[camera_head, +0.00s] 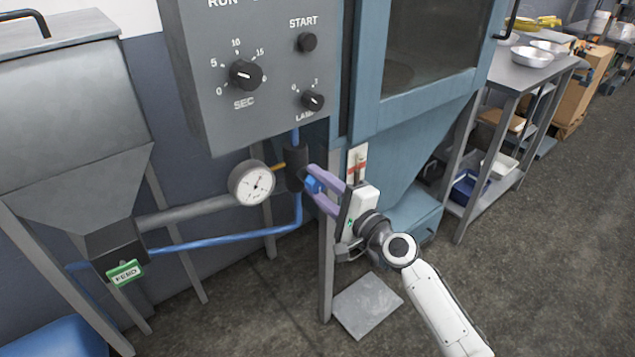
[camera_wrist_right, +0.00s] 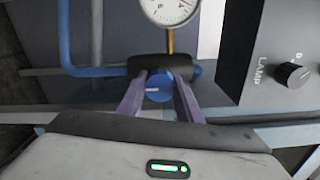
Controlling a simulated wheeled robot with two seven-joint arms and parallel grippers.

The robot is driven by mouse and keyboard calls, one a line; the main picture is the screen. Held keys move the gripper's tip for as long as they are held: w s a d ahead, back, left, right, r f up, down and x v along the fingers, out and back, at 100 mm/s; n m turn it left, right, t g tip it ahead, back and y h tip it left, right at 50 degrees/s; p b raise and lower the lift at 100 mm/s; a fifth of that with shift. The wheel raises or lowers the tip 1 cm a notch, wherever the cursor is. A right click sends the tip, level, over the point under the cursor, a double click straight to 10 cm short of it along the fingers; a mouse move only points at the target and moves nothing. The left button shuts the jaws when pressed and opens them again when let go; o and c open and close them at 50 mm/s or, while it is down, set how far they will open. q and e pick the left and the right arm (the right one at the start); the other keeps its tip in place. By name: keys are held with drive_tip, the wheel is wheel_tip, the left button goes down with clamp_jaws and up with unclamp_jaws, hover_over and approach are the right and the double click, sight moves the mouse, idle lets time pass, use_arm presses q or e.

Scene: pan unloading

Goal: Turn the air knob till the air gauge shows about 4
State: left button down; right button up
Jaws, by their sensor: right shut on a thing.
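The air knob (camera_head: 313,185) is small and blue, on the black regulator body (camera_head: 296,164) below the control box. My right gripper (camera_head: 318,188) is shut on it, with its purple fingers on either side. In the right wrist view the blue knob (camera_wrist_right: 158,87), with a pale mark on its face, sits between the fingertips. The air gauge (camera_head: 252,183) is a round white dial left of the regulator. Its needle shows, but the numbers are too small to read. In the right wrist view the gauge (camera_wrist_right: 169,8) is cut off at the top. My left gripper is not in view.
The grey control box (camera_head: 255,75) with SEC and LAMP dials overhangs the regulator. A blue pipe (camera_head: 225,239) runs left below the gauge. A steel table (camera_head: 522,75) with pans stands at the right. The floor between is mostly clear.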

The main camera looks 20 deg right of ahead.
drive_tip(key=shift+m, duration=0.3)
drive_tip(key=o, duration=1)
drive_tip(key=shift+o, duration=0.2)
drive_tip(key=shift+s, duration=0.1)
drive_tip(key=v, duration=1)
drive_tip(key=shift+d, duration=0.1)
